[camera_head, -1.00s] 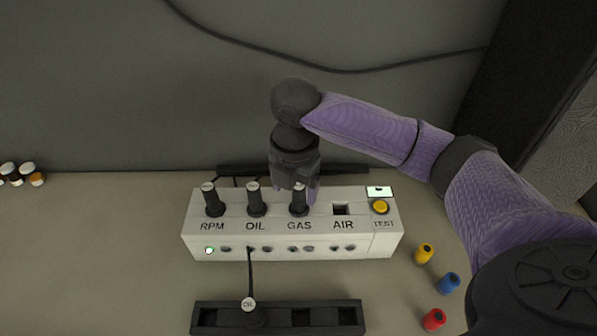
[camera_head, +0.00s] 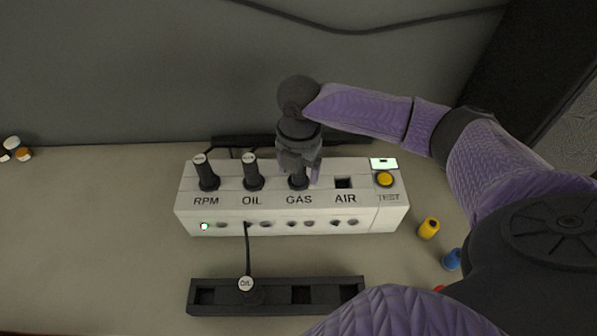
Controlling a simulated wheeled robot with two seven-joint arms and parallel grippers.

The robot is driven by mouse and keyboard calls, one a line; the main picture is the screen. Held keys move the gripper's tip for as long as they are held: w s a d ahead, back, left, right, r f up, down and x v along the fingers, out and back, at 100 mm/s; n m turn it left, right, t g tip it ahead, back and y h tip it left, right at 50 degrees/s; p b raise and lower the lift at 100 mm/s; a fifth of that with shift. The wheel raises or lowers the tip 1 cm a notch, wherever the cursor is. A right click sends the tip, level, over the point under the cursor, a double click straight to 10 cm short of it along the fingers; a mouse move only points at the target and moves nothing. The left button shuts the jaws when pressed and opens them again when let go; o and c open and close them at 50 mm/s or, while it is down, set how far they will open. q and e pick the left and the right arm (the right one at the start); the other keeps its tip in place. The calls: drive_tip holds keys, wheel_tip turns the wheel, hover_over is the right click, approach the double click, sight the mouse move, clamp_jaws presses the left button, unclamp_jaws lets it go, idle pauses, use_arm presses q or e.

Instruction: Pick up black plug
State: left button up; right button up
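A white box (camera_head: 190,221) has labels RPM, OIL, GAS and AIR. Black plugs stand upright at RPM (camera_head: 207,177), OIL (camera_head: 253,178) and GAS (camera_head: 298,184). The AIR socket (camera_head: 344,183) is an empty square hole. My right gripper (camera_head: 302,172) points down over the GAS plug, its fingers at the plug's upper part and hiding its top. Whether the fingers press on it cannot be told. Another black plug with a white OIL cap (camera_head: 246,284) is at the black tray (camera_head: 275,309) in front. My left gripper is out of view.
A yellow TEST button (camera_head: 385,179) and a small lit screen (camera_head: 384,163) are at the box's right end. Yellow (camera_head: 429,228) and blue (camera_head: 452,259) cylinders stand right of it. Small bottles (camera_head: 14,149) are far left.

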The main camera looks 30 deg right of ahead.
drive_tip(key=c, duration=1)
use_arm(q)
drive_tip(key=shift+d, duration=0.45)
use_arm(e)
clamp_jaws()
